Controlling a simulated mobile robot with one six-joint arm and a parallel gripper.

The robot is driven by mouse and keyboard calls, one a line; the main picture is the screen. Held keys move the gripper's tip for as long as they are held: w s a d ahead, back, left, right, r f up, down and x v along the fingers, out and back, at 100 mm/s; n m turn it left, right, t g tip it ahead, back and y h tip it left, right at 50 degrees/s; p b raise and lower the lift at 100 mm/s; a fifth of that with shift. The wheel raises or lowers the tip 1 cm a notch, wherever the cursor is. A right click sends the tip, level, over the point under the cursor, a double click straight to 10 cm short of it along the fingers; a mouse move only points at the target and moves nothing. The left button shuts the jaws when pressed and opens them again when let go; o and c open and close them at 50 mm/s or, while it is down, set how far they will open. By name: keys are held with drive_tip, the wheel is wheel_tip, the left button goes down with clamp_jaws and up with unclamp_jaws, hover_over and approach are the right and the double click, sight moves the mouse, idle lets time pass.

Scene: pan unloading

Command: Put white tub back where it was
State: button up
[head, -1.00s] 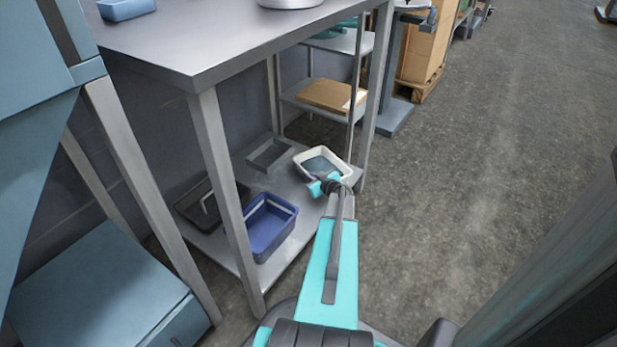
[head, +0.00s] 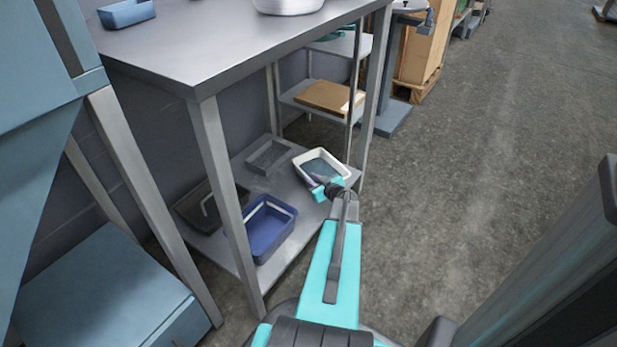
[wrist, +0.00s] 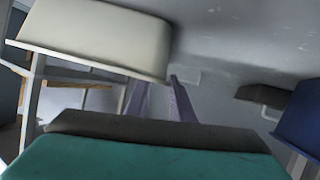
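The white tub (head: 343,174) stands upright on the right end of the lower shelf, its inside dark grey-blue. In the wrist view its pale wall (wrist: 95,40) fills the upper left, and the picture there appears turned over. My gripper (head: 318,190) is at the tub's near side, low by its rim. In the wrist view my two purple fingers (wrist: 160,95) stand apart with nothing seen gripped between them. The left fingertip is hidden by the tub's rim, and I cannot tell whether either finger touches it.
On the lower shelf (head: 300,212) are a blue tub (head: 268,243), a grey tray (head: 268,157) and a dark tray (head: 190,210). The tabletop (head: 215,50) above holds a small blue tub (head: 127,13) and a white bowl (head: 288,5). Table legs (head: 225,190) stand near. Floor at right is clear.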

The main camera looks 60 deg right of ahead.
drive_tip(key=p+v, duration=0.3)
drive_tip(key=v, duration=0.4)
drive_tip(key=shift+s+a+r, duration=0.1)
drive_tip(key=shift+s+r, duration=0.1)
drive_tip(key=shift+s+a+r, duration=0.1)
drive_tip(key=shift+s+a, duration=0.05)
drive_tip(key=shift+s, duration=0.3)
